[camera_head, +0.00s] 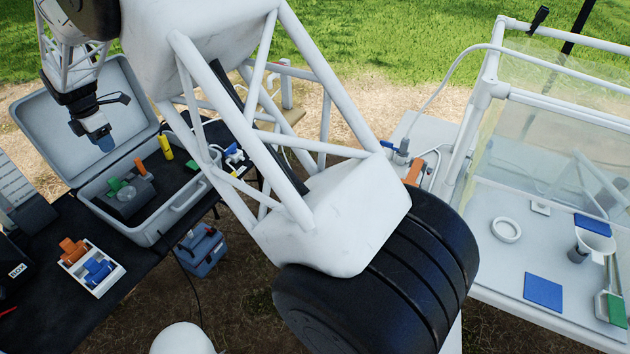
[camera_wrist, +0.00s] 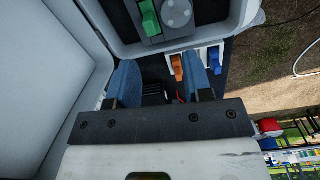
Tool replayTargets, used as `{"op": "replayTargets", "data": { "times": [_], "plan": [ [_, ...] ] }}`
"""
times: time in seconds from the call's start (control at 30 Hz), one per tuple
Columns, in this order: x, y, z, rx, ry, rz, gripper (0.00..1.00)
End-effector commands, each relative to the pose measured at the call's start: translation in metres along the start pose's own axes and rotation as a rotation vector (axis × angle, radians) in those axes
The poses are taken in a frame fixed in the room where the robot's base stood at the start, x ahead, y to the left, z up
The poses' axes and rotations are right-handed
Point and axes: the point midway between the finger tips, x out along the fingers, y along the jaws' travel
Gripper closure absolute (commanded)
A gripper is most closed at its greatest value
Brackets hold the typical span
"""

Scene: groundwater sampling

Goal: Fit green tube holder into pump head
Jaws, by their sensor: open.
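The pump head, a grey block with a round disc (camera_head: 130,203), sits inside the open grey case. A green tube holder (camera_head: 117,187) is at its left side; I cannot tell whether it is fully seated. In the wrist view the green holder (camera_wrist: 149,17) lies beside the round disc (camera_wrist: 177,14) at the top. My gripper (camera_head: 98,138) hangs over the case, in front of its raised lid. Its blue fingers (camera_wrist: 163,78) are apart with nothing between them. The gripper is clear of the green holder.
A white tray (camera_head: 110,279) with orange (camera_head: 72,250) and blue (camera_head: 97,270) holders stands on the black table, in front of the case. The raised lid (camera_head: 80,115) is close behind the gripper. A yellow cylinder (camera_head: 165,147) stands in the case. My arm crosses the middle view.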

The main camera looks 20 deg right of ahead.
Motion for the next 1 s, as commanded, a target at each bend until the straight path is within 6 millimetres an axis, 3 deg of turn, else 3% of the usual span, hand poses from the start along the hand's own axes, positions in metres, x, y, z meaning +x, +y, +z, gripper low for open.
{"op": "replayTargets", "data": {
  "times": [0.5,1.0],
  "plan": [
    [-0.095,-0.133,0.095,0.468,-0.001,0.049,0.54],
    [-0.158,-0.287,0.152,0.942,0.008,0.102,0.54]
  ]
}}
